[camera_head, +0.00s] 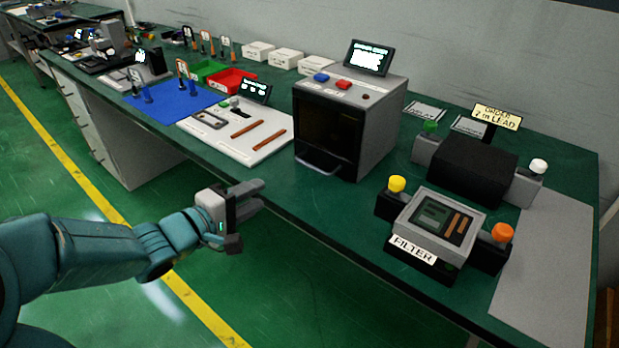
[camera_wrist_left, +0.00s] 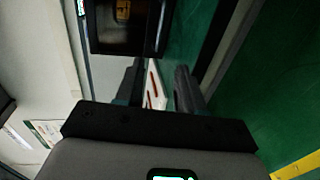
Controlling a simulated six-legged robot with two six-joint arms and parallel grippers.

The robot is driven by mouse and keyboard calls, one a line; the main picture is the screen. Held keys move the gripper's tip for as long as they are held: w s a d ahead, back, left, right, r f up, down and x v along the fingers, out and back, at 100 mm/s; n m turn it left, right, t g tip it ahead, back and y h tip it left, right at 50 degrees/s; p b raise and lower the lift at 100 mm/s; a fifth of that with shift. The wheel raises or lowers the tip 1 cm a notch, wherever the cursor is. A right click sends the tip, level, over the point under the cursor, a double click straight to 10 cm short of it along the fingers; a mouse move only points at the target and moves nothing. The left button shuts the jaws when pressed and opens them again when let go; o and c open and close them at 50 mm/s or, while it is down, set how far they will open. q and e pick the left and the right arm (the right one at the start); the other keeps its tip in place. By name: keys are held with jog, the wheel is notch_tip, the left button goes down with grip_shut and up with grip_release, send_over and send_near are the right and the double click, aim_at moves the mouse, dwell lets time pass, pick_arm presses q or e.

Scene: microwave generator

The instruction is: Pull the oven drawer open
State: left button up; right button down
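The oven (camera_head: 382,128) is a grey box with a dark front door (camera_head: 326,130), standing on the green bench. A curved handle (camera_head: 318,167) runs along the bottom of its front. My left gripper (camera_head: 262,193) is in front of the bench edge, left of and below the handle, apart from it. Its two fingers are spread with nothing between them. In the left wrist view the fingers (camera_wrist_left: 160,85) also stand apart, and the dark oven front (camera_wrist_left: 123,28) shows beyond them at the top. My right gripper is not in view.
A white board (camera_head: 235,131) with brown strips lies left of the oven. A filter device (camera_head: 437,223) with yellow and orange knobs stands to the right. Red and blue buttons and a small screen (camera_head: 368,58) are on the oven top. The floor before the bench is clear.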

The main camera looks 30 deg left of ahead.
aim_at(309, 167)
pick_arm(q)
jog(key=b+x, duration=0.3)
jog(key=x, duration=1.2)
jog(key=shift+d+f, duration=0.1)
jog(key=shift+f, duration=0.05)
jog(key=shift+w, duration=0.55)
grip_shut()
